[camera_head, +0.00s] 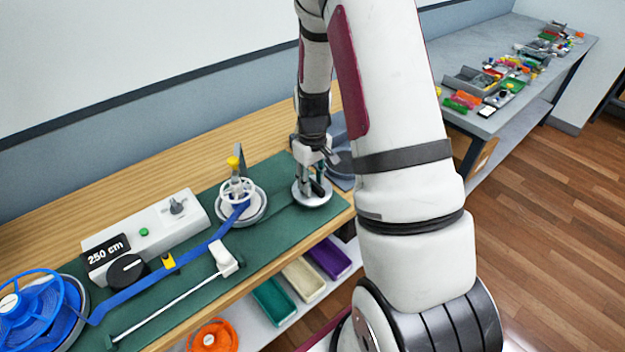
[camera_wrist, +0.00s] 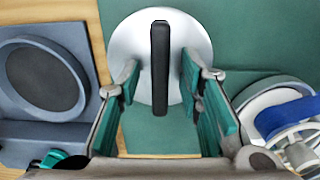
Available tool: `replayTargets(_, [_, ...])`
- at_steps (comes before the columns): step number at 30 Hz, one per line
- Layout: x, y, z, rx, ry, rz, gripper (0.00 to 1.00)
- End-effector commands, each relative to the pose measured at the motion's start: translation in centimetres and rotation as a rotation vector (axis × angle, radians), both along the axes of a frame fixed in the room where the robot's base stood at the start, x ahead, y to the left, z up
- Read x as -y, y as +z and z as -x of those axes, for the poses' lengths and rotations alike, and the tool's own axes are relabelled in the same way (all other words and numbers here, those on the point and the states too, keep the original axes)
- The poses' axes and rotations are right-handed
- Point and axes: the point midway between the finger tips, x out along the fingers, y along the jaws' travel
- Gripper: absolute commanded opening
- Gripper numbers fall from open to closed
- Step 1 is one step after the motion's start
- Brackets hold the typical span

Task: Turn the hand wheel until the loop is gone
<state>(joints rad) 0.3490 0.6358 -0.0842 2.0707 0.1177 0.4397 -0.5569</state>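A silver disc (camera_head: 303,198) with an upright black bar grip lies at the right end of the green mat; I take it for the hand wheel. In the wrist view the disc (camera_wrist: 133,45) is at top centre, with the black bar (camera_wrist: 160,65) across it. My gripper (camera_head: 314,180) is over the disc. Its teal-padded fingers (camera_wrist: 160,82) are open, one on each side of the bar with gaps. A blue strap (camera_head: 192,255) runs from the blue spoked reel (camera_head: 30,310) at left to a white spoked spool (camera_head: 238,190). I cannot make out a distinct loop.
A white counter box reading "250 cm" (camera_head: 150,238) stands behind the strap. A yellow marker (camera_head: 168,261) sits on the strap. A white slider on a rod (camera_head: 225,260) lies in front. A grey block with a round recess (camera_wrist: 45,75) is left of the disc in the wrist view.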

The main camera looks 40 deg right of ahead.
Motion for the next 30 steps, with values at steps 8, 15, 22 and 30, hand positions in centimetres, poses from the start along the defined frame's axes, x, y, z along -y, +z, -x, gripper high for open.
replayTargets(8, [0.00,-0.20,-0.03,0.001,0.000,0.000,0.33])
replayTargets(15, [-0.01,-0.18,-0.02,0.001,0.000,0.000,0.00])
replayTargets(22, [-0.01,-0.19,-0.02,0.000,-0.005,0.000,0.00])
replayTargets(30, [-0.06,-0.20,-0.08,0.000,-0.097,0.000,0.00])
